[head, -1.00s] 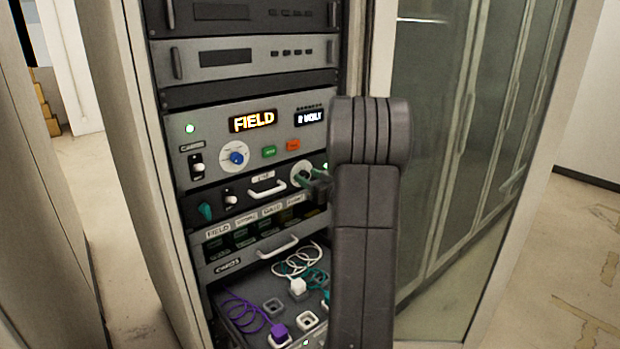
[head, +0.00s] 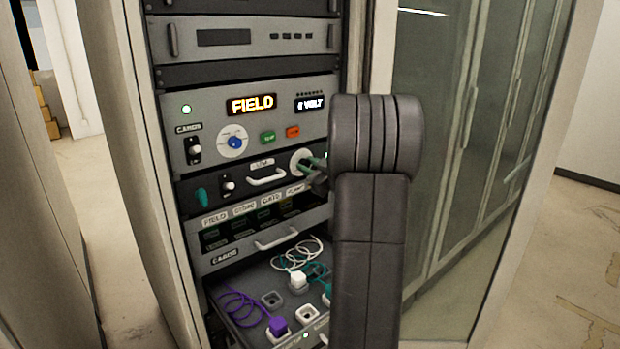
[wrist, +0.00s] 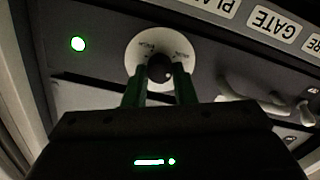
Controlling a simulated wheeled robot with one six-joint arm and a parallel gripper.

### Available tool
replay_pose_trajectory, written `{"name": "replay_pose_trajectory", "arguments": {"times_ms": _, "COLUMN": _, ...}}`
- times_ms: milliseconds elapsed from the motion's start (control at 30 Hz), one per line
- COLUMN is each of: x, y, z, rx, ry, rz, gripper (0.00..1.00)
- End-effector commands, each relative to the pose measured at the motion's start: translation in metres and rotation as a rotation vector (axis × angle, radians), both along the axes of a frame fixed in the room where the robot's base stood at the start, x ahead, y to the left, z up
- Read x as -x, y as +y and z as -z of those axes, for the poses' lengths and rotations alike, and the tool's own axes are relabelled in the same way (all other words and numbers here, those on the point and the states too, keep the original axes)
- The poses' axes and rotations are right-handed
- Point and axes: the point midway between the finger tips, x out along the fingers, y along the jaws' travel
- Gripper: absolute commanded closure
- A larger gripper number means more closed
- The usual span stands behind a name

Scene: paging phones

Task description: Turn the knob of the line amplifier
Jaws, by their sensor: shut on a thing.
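The line amplifier's knob (wrist: 160,68) is a dark round cap on a white dial plate in the wrist view. My gripper (wrist: 160,82) has its two green fingers on either side of the knob and is shut on it. In the head view the white dial (head: 299,158) shows at the right of a dark panel, partly hidden by my gripper (head: 317,166) and my arm. The knob itself is covered by the fingers there.
A handle (head: 267,180) sticks out left of the dial. Above are a blue-centred knob (head: 235,143) and a bright "FIELD" display (head: 251,104). Below, an open drawer (head: 263,283) holds plugs and cables. A glass cabinet door (head: 440,180) stands close at the right.

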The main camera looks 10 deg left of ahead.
Motion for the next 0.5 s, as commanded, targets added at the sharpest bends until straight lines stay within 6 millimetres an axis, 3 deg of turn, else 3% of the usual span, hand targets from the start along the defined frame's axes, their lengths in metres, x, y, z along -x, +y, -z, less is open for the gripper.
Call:
{"name": "replay_pose_trajectory", "arguments": {"times_ms": 33, "x": 0.0003, "y": -0.0001, "z": 0.0067, "rx": 0.027, "ry": -0.038, "rz": 0.000, "gripper": 0.99}}
{"name": "replay_pose_trajectory", "arguments": {"times_ms": 500, "x": 0.0010, "y": 0.0004, "z": 0.0054, "rx": 0.285, "ry": -0.366, "rz": 0.000, "gripper": 0.99}}
